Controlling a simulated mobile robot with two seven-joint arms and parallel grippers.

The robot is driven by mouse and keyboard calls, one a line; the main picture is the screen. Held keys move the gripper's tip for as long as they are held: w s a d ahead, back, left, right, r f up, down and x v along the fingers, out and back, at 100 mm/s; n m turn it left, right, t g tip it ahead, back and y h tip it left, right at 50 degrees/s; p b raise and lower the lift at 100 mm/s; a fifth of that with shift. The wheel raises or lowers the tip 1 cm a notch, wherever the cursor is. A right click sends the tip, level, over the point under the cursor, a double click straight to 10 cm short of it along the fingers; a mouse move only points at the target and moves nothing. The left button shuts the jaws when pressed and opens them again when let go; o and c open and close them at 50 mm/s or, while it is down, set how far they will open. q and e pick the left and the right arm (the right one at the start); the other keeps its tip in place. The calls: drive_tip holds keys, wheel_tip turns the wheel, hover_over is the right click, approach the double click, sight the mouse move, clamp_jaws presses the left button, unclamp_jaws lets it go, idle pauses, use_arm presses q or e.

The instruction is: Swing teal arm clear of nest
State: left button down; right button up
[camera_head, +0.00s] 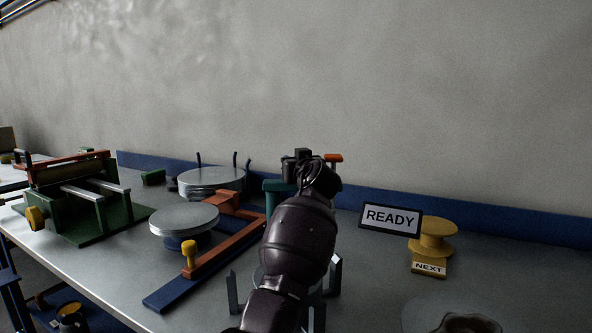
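A teal part (278,186), which looks like the teal arm, shows just left of my dark wrist at the middle of the table. An orange-topped piece (333,158) stands out to the right of the wrist. My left arm rises from the bottom edge, and its gripper (298,160) is at the teal part; its fingertips are too dark and hidden to read. Grey upright prongs (335,274), possibly the nest, stand on both sides of my forearm, which hides the space between them. I cannot tell whether the gripper touches the teal part. My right gripper is not in view.
Left of my arm are a round grey disc (184,218), another disc (212,178) behind it, and a blue and orange bar frame (215,257). A green roller machine (75,193) stands far left. A READY sign (391,218) and yellow spool (432,238) stand right.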

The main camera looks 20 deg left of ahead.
use_arm(q)
drive_tip(key=shift+r, duration=0.1)
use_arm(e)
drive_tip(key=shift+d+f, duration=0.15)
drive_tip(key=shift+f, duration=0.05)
use_arm(q)
drive_tip(key=shift+r, duration=0.15)
drive_tip(key=c, duration=0.8)
unclamp_jaws()
drive_tip(key=shift+f, duration=0.2)
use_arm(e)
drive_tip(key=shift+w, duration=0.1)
use_arm(q)
drive_tip(key=v, duration=0.1)
drive_tip(key=p+v, duration=0.1)
drive_tip(key=v, duration=0.1)
drive_tip(key=shift+s+d+r, duration=0.2)
drive_tip(key=shift+s+r, duration=0.05)
drive_tip(key=shift+r, duration=0.1)
drive_tip(key=v, duration=0.2)
drive_tip(key=p+v, duration=0.1)
drive_tip(key=v, duration=0.4)
drive_tip(key=shift+d+f+p, duration=0.1)
drive_tip(key=shift+f+p, duration=0.25)
drive_tip(key=shift+p, duration=0.05)
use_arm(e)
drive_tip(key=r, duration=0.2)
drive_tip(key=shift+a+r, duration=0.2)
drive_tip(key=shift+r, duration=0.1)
